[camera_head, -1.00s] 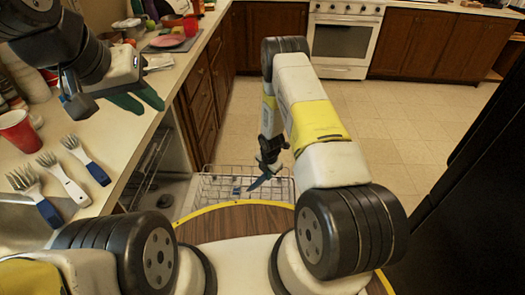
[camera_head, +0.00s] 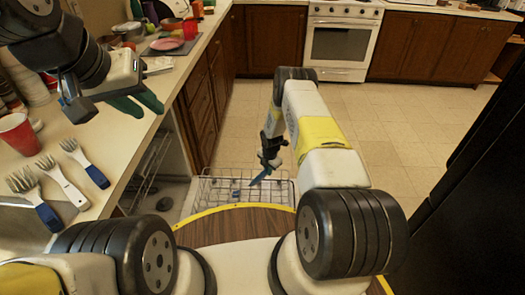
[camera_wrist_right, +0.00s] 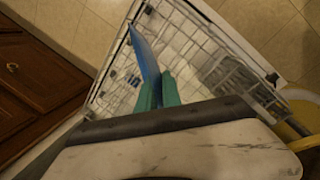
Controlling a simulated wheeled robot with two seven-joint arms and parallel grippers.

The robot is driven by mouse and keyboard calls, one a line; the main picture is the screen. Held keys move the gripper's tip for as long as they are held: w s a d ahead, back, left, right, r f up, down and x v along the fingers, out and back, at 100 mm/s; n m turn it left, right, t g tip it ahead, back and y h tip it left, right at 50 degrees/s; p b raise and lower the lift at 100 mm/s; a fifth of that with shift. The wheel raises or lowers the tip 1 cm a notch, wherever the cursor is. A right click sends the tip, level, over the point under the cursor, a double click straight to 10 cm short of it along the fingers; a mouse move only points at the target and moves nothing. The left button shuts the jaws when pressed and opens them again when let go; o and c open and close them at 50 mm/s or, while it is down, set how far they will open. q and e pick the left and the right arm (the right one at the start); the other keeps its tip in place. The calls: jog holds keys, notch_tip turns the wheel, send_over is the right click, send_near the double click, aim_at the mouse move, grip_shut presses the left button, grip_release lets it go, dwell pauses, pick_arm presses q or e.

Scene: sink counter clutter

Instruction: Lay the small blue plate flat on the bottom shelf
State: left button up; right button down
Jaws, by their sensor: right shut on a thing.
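The small blue plate (camera_head: 260,176) is seen nearly edge-on, tilted, above the wire rack. My right gripper (camera_wrist_right: 158,92) is shut on its edge with green fingers, and the plate (camera_wrist_right: 146,60) juts out from them in the right wrist view. The bottom shelf is the pulled-out white wire rack (camera_head: 228,188); it also shows below the plate in the right wrist view (camera_wrist_right: 112,98). Whether the plate touches the rack cannot be told. My left gripper (camera_head: 148,106) is over the counter, its green fingers apart and empty.
Drawers (camera_head: 205,100) stand beyond the rack. The tiled floor (camera_head: 380,130) to the right is clear.

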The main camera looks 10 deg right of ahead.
jog(key=shift+f, duration=0.55)
jog(key=c, duration=1.5)
grip_release()
